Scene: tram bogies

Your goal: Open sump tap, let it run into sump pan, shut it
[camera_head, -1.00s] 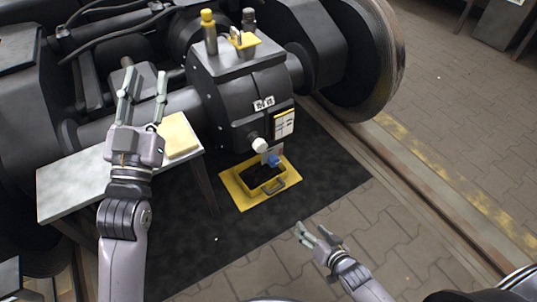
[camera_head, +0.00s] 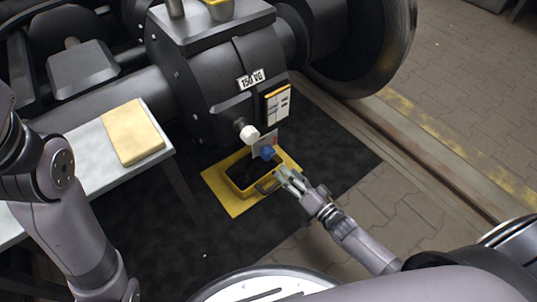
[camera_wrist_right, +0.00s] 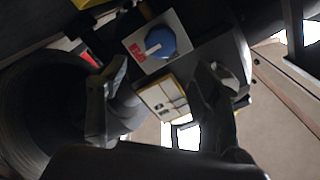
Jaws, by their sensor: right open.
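The sump tap has a blue knob (camera_head: 267,153) low on the dark gearbox, in front of a small grey plate. In the right wrist view the blue knob (camera_wrist_right: 160,42) shows beside a white plate with red marks. The yellow sump pan (camera_head: 243,186) stands on a yellow base below the tap, with a dark inside. My right gripper (camera_head: 282,174) is open, just below and to the right of the knob, over the pan's right side. Its fingers (camera_wrist_right: 158,98) show apart in the wrist view, with the knob beyond them. My left gripper is out of the head view; only its arm shows.
A white knob (camera_head: 249,133) sits left of the tap. A labelled yellow-edged card (camera_head: 278,103) hangs above. A light table (camera_head: 95,175) with a yellow cloth or pad (camera_head: 132,131) stands at left. The dark mat (camera_head: 225,235) is clear in front of the pan.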

